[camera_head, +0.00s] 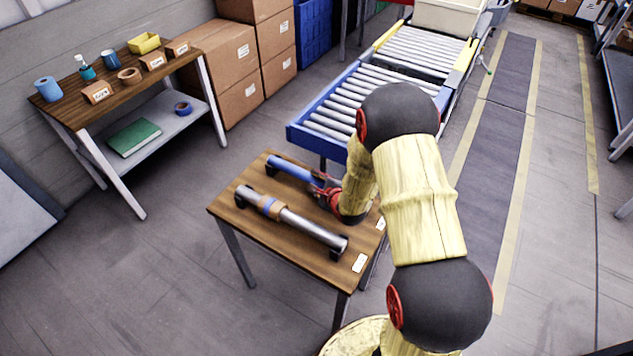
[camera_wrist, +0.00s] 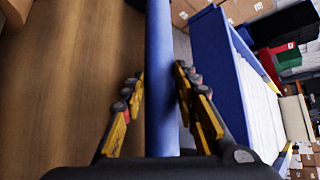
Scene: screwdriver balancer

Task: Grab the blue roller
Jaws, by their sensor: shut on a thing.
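The blue roller (camera_head: 296,168) lies on black cradles at the far side of the small wooden table (camera_head: 235,207). In the wrist view the blue roller (camera_wrist: 161,70) runs upright through the picture between my fingers. My gripper (camera_head: 325,187) is at the roller's right part in the head view. In the wrist view my gripper (camera_wrist: 160,90) has one yellow and black finger on each side of the roller and is shut on it. The roller's right end is hidden behind my arm in the head view.
A grey metal roller (camera_head: 300,223) with a tan and blue band lies on cradles along the table's near side. A blue-framed roller conveyor (camera_head: 345,100) stands just behind the table. A wooden shelf table (camera_head: 115,88) with small items stands at left. Floor left of the table is clear.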

